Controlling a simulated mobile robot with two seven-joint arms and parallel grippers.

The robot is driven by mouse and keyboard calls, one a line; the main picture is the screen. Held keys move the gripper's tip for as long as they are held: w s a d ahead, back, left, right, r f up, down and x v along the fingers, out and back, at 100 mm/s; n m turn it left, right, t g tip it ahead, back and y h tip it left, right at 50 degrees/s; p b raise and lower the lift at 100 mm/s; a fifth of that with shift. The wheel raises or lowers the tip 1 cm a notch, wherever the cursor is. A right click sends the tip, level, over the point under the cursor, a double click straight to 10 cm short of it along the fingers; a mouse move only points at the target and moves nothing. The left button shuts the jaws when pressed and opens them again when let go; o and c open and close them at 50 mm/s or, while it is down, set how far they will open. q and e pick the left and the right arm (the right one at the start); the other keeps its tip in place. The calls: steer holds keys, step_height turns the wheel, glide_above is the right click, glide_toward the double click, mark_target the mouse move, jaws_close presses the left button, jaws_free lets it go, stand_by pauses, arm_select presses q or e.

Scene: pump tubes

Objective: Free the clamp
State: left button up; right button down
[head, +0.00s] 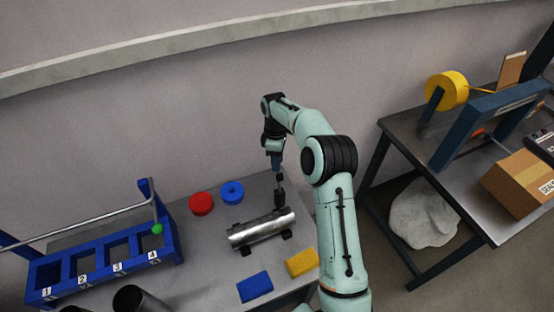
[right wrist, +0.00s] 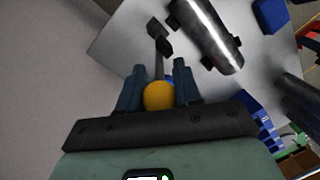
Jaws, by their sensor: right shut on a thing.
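A shiny metal tube (head: 262,229) lies on black supports on the grey table, and it also shows in the right wrist view (right wrist: 208,35). A black clamp piece (head: 279,197) stands at its far side near the right end; a thin dark rod (right wrist: 158,62) runs from it toward my gripper. My right gripper (head: 276,165) is above the tube. In the right wrist view, its fingers (right wrist: 160,90) are shut on a round yellow knob (right wrist: 158,97) in line with the rod. Whether the clamp piece touches the tube cannot be told. My left gripper is not in view.
A red disc (head: 201,203) and a blue disc (head: 232,192) lie behind the tube. A blue block (head: 255,287) and a yellow block (head: 302,262) lie in front. A blue numbered rack (head: 172,228) stands left. Another table (head: 468,205) is at right, beyond a gap.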

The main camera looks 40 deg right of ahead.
stand_by(0.3)
steer(key=c, duration=0.8)
jaws_free()
steer(key=shift+w+f, duration=0.1)
steer(key=shift+w, duration=0.05)
step_height(320, 180, up, 13)
steer(key=w, duration=0.1)
steer(key=shift+w+d, duration=0.35)
steer(key=shift+d, duration=0.05)
